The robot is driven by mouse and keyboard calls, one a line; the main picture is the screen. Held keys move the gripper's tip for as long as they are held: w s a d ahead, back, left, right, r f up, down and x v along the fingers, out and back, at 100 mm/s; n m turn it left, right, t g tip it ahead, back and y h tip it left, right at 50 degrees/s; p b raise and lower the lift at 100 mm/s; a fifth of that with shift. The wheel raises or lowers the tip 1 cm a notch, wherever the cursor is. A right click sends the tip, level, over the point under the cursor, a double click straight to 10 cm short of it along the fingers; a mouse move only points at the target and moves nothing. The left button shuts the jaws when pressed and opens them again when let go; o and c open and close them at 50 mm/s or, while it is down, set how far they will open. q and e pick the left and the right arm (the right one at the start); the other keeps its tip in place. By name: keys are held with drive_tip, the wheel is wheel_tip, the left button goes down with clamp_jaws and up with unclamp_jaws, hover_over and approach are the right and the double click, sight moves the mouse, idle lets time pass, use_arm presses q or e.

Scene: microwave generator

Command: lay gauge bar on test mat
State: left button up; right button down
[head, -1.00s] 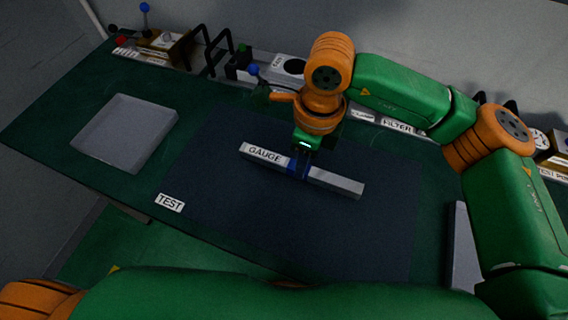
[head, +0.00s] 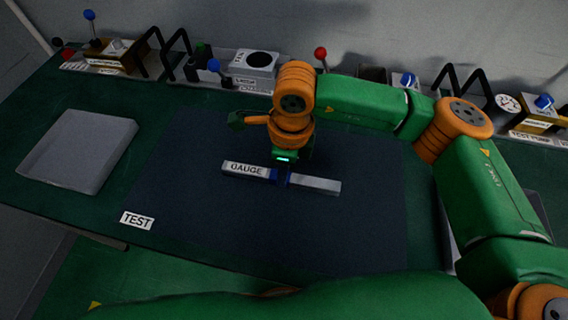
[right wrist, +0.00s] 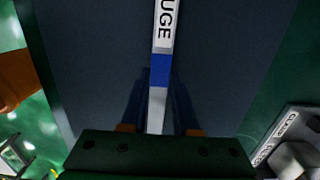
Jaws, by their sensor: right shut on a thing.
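The gauge bar (head: 315,184) is a long grey bar with a white GAUGE label and a blue band. My right gripper (head: 281,176) is shut on its middle from above. The bar is level over the middle of the dark blue test mat (head: 230,225); I cannot tell whether it touches the mat. In the right wrist view the bar (right wrist: 157,105) runs between the fingers, with the mat (right wrist: 90,60) beneath. A white TEST label (head: 137,220) marks the mat's front left corner. My left gripper is out of view.
A shallow grey tray (head: 78,150) sits left of the mat. A row of labelled fixtures, including a grey box with a round dark opening (head: 258,60), black handles and coloured knobs, lines the back edge. Another grey container (head: 447,232) is partly hidden at right. The mat around the bar is clear.

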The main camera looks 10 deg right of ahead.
drive_tip(key=shift+f, duration=0.2)
idle(0.4)
drive_tip(key=c, duration=0.6)
unclamp_jaws()
